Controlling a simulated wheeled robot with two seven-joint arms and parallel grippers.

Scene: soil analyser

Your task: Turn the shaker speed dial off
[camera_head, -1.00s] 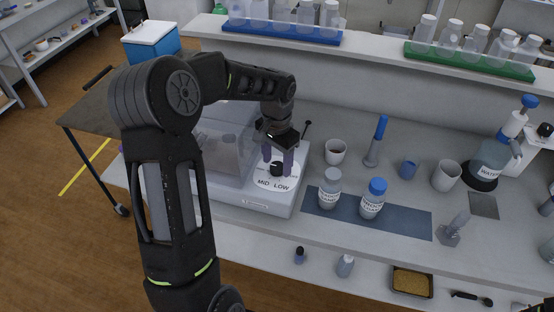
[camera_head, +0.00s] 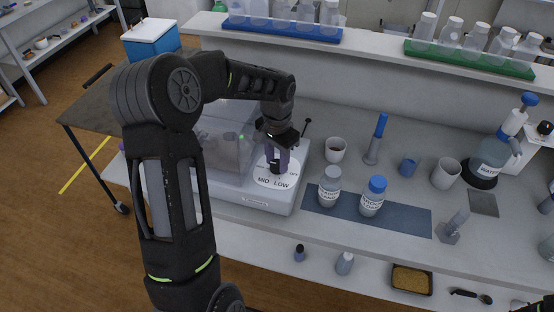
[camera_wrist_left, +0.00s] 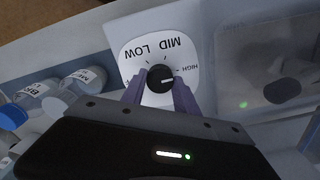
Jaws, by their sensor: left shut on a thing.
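The shaker speed dial (camera_wrist_left: 160,78) is a black knob with a white mark, on a round white plate (camera_wrist_left: 135,52) lettered LOW, MID and HIGH. In the left wrist view its mark points right, roughly towards HIGH. The plate (camera_head: 262,181) sits on the front right of the white shaker (camera_head: 250,200). My left gripper (camera_head: 278,163) comes down from above with its purple fingers shut on the dial, one on each side. The fingers hide much of the dial in the head view. My right gripper does not clearly show.
The shaker's clear cover (camera_head: 225,150) stands left of the dial. A thin black-tipped lever (camera_head: 306,127) rises behind it. A white cup (camera_head: 336,150) and two labelled bottles (camera_head: 329,187) (camera_head: 373,197) on a blue mat (camera_head: 415,222) stand to the right.

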